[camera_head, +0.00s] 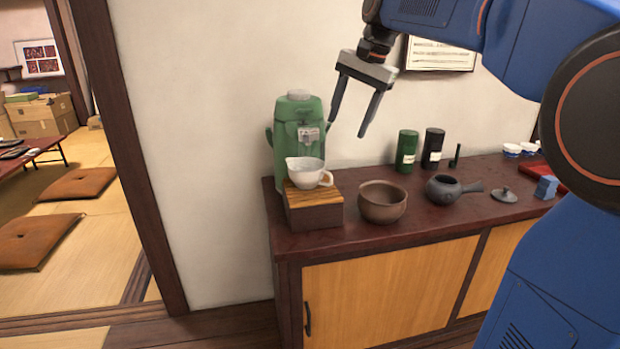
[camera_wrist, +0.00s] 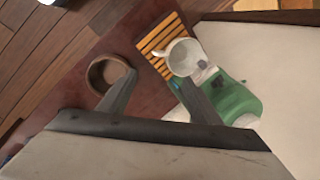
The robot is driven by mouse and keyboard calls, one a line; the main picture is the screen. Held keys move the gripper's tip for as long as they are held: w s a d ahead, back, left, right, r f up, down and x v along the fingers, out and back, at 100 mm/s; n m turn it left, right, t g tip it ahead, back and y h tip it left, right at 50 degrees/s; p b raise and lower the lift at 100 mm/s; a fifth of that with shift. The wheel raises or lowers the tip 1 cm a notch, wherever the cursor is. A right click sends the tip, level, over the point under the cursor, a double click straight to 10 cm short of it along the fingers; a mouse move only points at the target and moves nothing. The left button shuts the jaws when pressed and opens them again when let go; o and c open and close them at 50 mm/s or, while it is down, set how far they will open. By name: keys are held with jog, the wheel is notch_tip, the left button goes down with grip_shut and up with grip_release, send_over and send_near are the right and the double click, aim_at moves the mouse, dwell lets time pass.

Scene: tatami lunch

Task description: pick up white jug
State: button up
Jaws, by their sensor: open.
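The white jug (camera_head: 306,173) stands upright on a small wooden stand (camera_head: 314,214) at the left end of the counter, in front of a green dispenser (camera_head: 299,128). Its handle points right in the head view. In the wrist view the white jug (camera_wrist: 184,57) shows beyond my fingertips, on the slatted stand top (camera_wrist: 163,39). My gripper (camera_head: 348,129) is open and empty, above and to the right of the jug in the head view. It also shows in the wrist view (camera_wrist: 160,88), with its fingers apart and not touching the jug.
A brown bowl (camera_head: 382,203) stands right of the stand, with a dark teapot (camera_head: 444,189) and its lid (camera_head: 504,195) farther right. Green (camera_head: 406,151) and black (camera_head: 432,149) canisters stand at the back. The wall is close behind. The counter's front strip (camera_head: 400,235) is clear.

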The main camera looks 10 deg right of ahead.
send_over(326, 172)
jog(key=d, duration=0.3)
notch_tip(326, 172, down, 10)
jog(key=shift+a+f, duration=0.4)
jog(key=shift+f, duration=0.5)
jog(key=shift+a+f, duration=0.35)
jog(key=shift+f, duration=0.6)
jog(key=shift+a+f, duration=0.4)
jog(key=shift+f, duration=0.5)
jog(key=c, duration=1.4)
grip_shut()
jog(key=shift+r, duration=0.25)
jog(key=shift+r, duration=1.4)
jog(key=shift+s+r, duration=0.15)
jog(key=shift+s, duration=0.2)
jog(key=s, duration=1.7)
